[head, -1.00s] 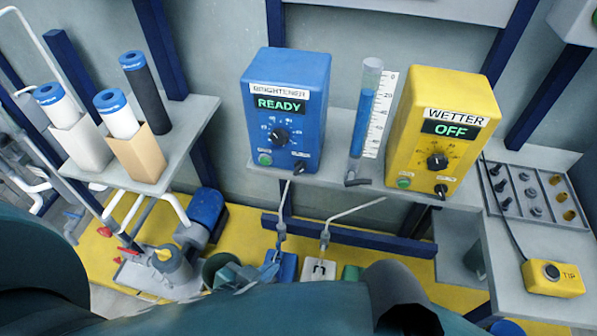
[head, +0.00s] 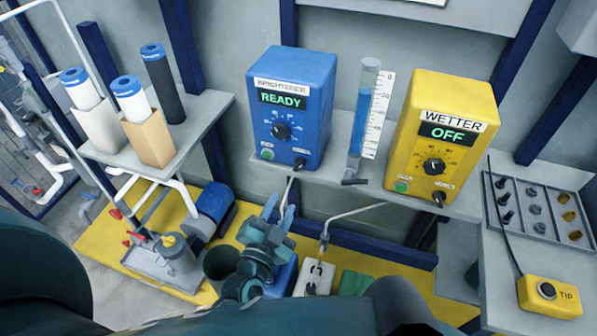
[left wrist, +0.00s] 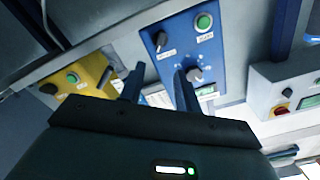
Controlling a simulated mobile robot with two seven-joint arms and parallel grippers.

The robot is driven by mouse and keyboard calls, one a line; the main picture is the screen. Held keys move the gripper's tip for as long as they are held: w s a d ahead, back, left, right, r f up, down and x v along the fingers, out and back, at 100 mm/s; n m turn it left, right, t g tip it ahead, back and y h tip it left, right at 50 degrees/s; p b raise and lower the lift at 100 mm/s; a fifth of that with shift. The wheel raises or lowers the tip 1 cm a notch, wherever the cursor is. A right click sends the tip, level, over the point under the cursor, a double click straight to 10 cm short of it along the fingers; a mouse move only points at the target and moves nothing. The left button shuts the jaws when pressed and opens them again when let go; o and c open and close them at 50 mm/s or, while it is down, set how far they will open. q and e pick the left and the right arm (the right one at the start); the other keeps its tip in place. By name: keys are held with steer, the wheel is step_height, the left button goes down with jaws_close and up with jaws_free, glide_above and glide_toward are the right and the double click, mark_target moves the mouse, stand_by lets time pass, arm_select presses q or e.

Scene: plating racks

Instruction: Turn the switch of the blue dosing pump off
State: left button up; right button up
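The blue dosing pump (head: 289,105) stands on the shelf, labelled BRIGHTENER, with a green READY display (head: 282,98). Its front has a large black dial (head: 281,130), a green button (head: 267,154) and a small black switch knob (head: 299,163) at lower right. My left gripper (head: 279,209) is below the pump, pointing up, apart from it. In the left wrist view the blue pump (left wrist: 178,52) appears upside down; the small knob (left wrist: 160,39) lies beyond the two spread fingers (left wrist: 158,84), with nothing between them. My right gripper is not in view.
The yellow WETTER pump (head: 440,132), reading OFF, stands to the right. A level tube with blue liquid (head: 361,125) stands between the pumps. A yellow TIP button box (head: 548,296) sits at right.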

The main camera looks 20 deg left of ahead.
mark_target(299, 168)
arm_select(q)
steer(key=w, duration=1.2)
steer(key=shift+w+d, duration=0.15)
steer(key=shift+d, duration=0.05)
steer(key=shift+c, duration=0.3)
jaws_close()
